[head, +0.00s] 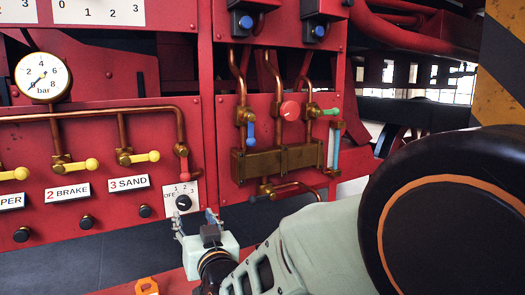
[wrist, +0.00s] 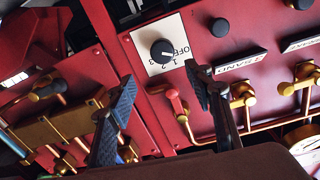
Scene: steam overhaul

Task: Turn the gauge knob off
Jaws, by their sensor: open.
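A black round knob (head: 183,202) sits on a white plate marked OFF, 1, 2, 3, low on the red panel. In the wrist view the knob (wrist: 163,51) carries a light pointer mark; I cannot tell surely which marking it points at. My gripper (head: 197,221) is open and empty, just below and in front of the plate. In the wrist view its two fingers (wrist: 158,85) stand apart, with the knob beyond the gap between them; they look clear of it.
A red-handled lever (head: 183,160) hangs just above the plate, close to my gripper. Yellow-handled valves (head: 140,157) and a pressure gauge (head: 42,77) are to the left. A brass block (head: 270,162) with pipes and levers is to the right. A smaller black knob (head: 145,211) is at left.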

